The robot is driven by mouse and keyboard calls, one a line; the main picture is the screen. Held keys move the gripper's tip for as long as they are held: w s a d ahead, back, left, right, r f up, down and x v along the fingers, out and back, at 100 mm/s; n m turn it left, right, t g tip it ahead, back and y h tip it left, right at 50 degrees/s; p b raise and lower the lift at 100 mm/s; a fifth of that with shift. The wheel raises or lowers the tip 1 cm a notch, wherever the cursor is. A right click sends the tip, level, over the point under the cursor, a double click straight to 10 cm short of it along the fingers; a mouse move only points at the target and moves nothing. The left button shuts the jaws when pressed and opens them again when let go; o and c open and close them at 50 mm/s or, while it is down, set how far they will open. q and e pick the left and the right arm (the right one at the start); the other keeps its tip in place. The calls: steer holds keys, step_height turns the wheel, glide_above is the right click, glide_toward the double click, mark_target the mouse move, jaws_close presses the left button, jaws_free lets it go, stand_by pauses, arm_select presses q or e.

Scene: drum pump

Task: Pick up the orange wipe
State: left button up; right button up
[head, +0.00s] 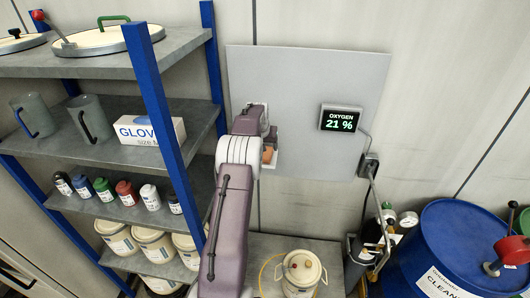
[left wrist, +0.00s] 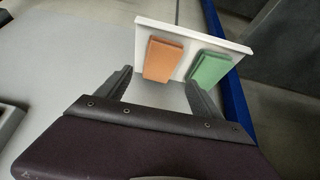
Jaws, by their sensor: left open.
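The orange wipe (left wrist: 163,59) is a flat upright block on a white holder (left wrist: 160,29) in the left wrist view. A green wipe (left wrist: 210,67) stands to its right on the same holder. The orange wipe also shows in the head view (head: 268,155), just below my left gripper and partly covered. My left gripper (left wrist: 158,83) is open and empty. Its two fingers lie to either side of the orange wipe's lower end in the wrist picture, the right one close below the green wipe. I cannot tell whether they touch anything. My right gripper is out of view.
A grey wall panel (head: 305,75) carries an oxygen display (head: 341,120). A blue-posted shelf (head: 165,110) with mugs, a glove box (head: 152,130) and small bottles stands to the left. A blue drum (head: 450,240) and a white lidded pot (head: 300,272) are at lower right.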

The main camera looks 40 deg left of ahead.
mark_target(265, 153)
arm_select(q)
steer(key=f+p, duration=0.2)
steer(key=p, duration=0.1)
steer(key=shift+w+f, duration=0.2)
steer(key=shift+w, duration=0.1)
steer(key=shift+x, duration=1)
steer(key=shift+w+a+f, duration=0.1)
steer(key=shift+f, duration=0.25)
steer(key=shift+r, duration=0.15)
steer(key=c, duration=1.4)
steer(key=shift+c, duration=0.2)
